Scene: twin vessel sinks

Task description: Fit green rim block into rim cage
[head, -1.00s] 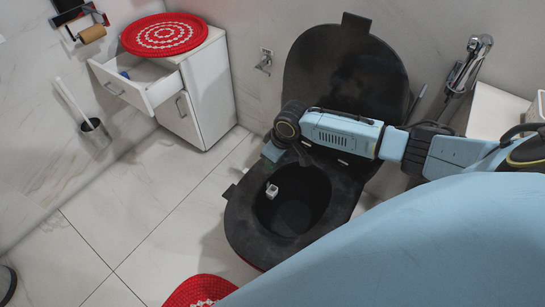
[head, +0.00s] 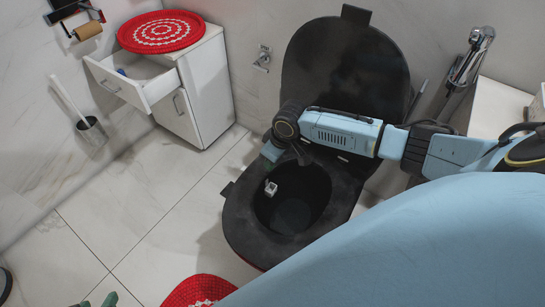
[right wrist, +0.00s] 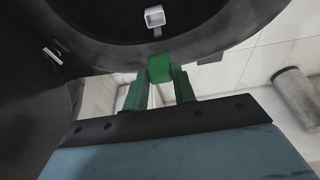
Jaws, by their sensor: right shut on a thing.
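The green rim block (right wrist: 160,68) is between the fingertips of my right gripper (right wrist: 160,80), which is shut on it. In the head view this gripper (head: 271,154) is mostly hidden by its own wrist, above the left rim of the black toilet. The rim cage is a small white open box (head: 271,188) hanging inside the bowl at the rim. It also shows in the right wrist view (right wrist: 154,17), ahead of the block and apart from it. My left gripper (head: 96,302) shows only as green fingertips at the bottom edge, spread apart and empty.
The black toilet seat (head: 243,225) surrounds the open bowl, with the lid (head: 345,75) raised behind. A white cabinet (head: 205,90) with an open drawer stands at the back left. A red mat (head: 198,292) lies in front.

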